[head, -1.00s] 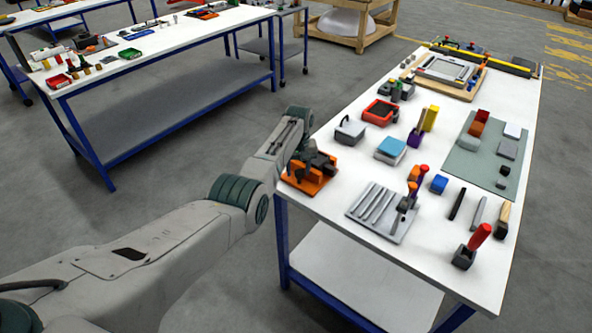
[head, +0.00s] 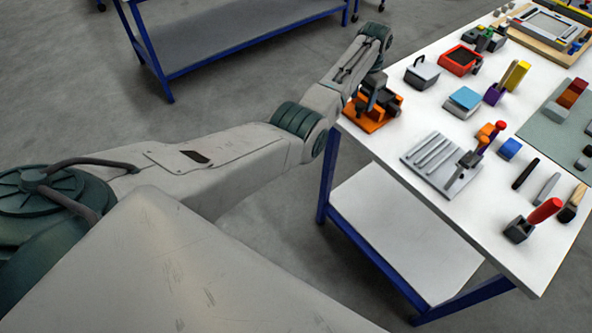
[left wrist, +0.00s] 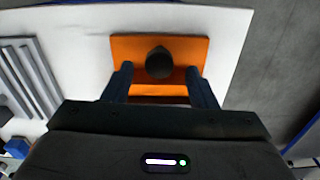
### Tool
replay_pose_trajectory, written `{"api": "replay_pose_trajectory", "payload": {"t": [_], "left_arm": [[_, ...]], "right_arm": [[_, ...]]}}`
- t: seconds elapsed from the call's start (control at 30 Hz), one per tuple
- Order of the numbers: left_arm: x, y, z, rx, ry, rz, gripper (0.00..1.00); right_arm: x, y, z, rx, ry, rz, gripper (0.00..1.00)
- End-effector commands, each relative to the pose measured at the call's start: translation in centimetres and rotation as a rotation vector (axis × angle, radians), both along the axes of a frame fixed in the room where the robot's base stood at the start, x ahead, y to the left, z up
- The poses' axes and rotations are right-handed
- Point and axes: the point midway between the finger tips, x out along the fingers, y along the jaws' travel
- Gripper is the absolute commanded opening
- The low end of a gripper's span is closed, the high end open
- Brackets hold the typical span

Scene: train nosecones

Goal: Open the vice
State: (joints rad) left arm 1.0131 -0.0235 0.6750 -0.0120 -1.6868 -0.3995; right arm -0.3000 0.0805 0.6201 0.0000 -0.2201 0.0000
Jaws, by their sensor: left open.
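The vice (head: 361,119) has an orange base and dark parts and sits at the near left corner of the white table. My left gripper (head: 378,95) is at the vice and hides much of it in the head view. In the left wrist view the vice's orange base (left wrist: 130,47) lies below my left gripper (left wrist: 160,68). The gripper's two dark fingers are apart, one on each side of a dark round knob (left wrist: 159,62) of the vice. I cannot tell whether the fingers touch it. My right gripper is not in view.
A grey grooved plate (head: 436,160) lies beside the vice on the white table (head: 400,118). A grey box with a handle (head: 422,73) and a blue-topped block (head: 464,100) stand farther back. A red-handled tool (head: 535,220) is near the front edge.

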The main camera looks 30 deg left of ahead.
Motion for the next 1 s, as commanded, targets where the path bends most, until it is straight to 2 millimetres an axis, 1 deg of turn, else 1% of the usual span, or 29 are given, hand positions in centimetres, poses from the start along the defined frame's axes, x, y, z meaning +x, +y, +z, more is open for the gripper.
{"api": "replay_pose_trajectory", "payload": {"t": [0.03,0.43,0.5,0.67,1.0], "left_arm": [[0.1,0.0,1.0,0.0,-0.005,0.001,0.52],[0.0,0.0,8.9,0.0,-0.002,0.003,0.52],[-0.7,0.3,6.9,0.001,0.0,0.016,0.52],[-2.0,0.8,4.2,0.002,-0.02,0.042,0.52],[-5.5,1.9,-1.7,0.009,-0.051,0.094,0.52]], "right_arm": [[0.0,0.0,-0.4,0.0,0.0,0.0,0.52],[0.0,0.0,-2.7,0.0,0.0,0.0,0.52],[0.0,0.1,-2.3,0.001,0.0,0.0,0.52],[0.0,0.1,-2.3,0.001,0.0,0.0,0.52],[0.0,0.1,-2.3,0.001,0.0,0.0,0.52]]}}
